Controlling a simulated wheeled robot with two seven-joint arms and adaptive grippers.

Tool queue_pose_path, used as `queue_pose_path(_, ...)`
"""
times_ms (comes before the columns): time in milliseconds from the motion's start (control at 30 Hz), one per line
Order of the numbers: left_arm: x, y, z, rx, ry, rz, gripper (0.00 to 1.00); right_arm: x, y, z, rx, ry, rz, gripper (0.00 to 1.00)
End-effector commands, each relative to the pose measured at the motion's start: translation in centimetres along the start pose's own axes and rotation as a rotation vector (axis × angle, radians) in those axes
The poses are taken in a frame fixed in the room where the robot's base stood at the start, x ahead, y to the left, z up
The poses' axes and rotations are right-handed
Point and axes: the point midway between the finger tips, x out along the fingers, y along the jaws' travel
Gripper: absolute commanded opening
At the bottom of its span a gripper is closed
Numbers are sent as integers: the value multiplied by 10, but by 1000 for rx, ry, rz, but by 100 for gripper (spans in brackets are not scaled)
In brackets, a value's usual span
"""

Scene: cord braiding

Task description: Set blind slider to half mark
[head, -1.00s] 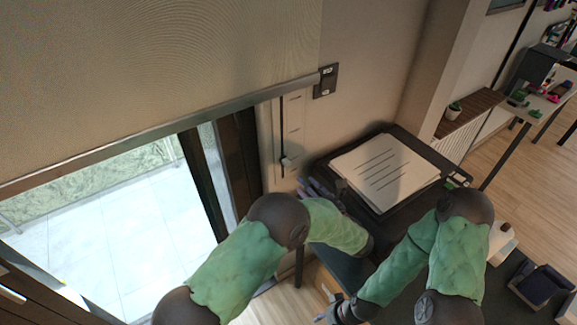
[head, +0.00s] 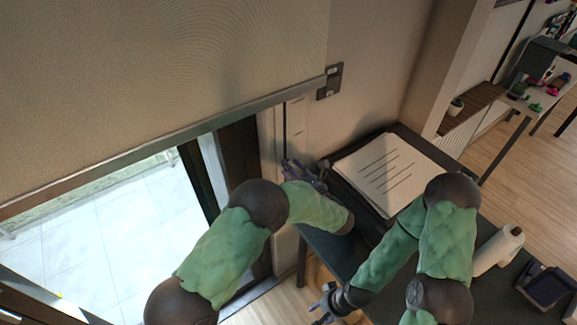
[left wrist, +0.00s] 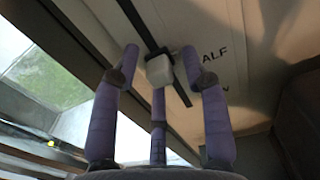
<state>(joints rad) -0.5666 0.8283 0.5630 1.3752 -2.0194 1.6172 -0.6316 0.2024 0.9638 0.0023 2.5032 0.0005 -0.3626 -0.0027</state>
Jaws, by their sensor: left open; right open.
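The blind (head: 150,90) hangs over the left of the head view, its metal bottom bar (head: 180,134) slanting up to the right. The slider's pale wall panel (head: 298,125) with marks is beside it. In the left wrist view a white slider knob (left wrist: 160,70) sits on a dark vertical track (left wrist: 178,92), next to lettering reading "ALF" (left wrist: 215,54). My left gripper (head: 303,172) is open at the panel, its purple fingers on both sides of the knob; contact cannot be told. The knob is hidden in the head view. My right gripper (head: 326,306) is open and empty, low down.
A dark desk (head: 335,252) stands right of the panel, with a lined paper pad (head: 385,172) on a black tray. A white roll (head: 500,248) and a dark box (head: 546,284) are at the right. A dark wall bracket (head: 329,82) is above the panel.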

Motion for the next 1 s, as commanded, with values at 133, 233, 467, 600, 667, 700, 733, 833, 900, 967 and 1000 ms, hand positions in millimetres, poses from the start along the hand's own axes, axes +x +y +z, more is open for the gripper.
queue_pose_path(133,0,0,0,0,0,0,45,0,0,0,0,0,0,45)
queue_pose_path(233,0,0,0,0,0,0,28,0,0,0,0,0,0,45)
queue_pose_path(467,0,0,0,-1,0,0,0,0,0,0,0,0,0,45)
queue_pose_path(600,0,0,-4,0,0,0,0,2,1,0,0,0,0,45)
queue_pose_path(667,0,0,-9,0,1,0,0,6,2,0,0,0,0,45)
queue_pose_path(700,0,0,-13,0,1,0,0,9,3,0,0,0,0,45)
queue_pose_path(733,0,0,-16,1,2,0,0,11,4,0,0,0,0,45)
queue_pose_path(833,0,0,-25,1,3,0,0,16,6,0,0,0,0,45)
queue_pose_path(900,0,0,-26,1,3,0,0,17,6,0,0,0,0,45)
queue_pose_path(967,0,0,-25,1,2,0,0,16,6,0,0,0,0,45)
queue_pose_path(1000,0,0,-24,0,2,0,0,15,6,0,0,0,0,45)
